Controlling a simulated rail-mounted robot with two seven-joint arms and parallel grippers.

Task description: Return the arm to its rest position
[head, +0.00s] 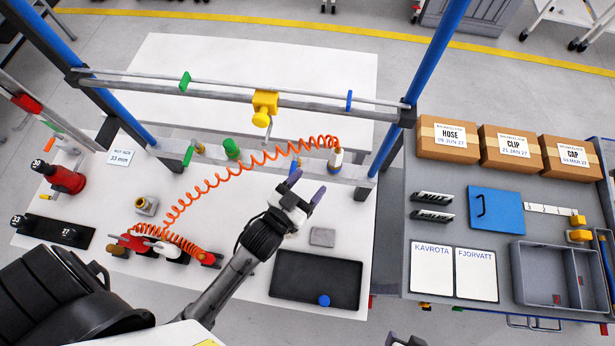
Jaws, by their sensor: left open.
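My left arm reaches in from the lower left over the white workbench (235,275). Its gripper (306,187) is open, with two dark purple fingertips apart and nothing between them.
A metal rail frame with blue posts (435,55) and a yellow clamp (264,108) spans the bench. A black tray (318,281) and a small grey block (322,237) lie near my gripper. The right cart holds cardboard boxes (510,150), a blue panel (496,210) and a grey bin (562,275).

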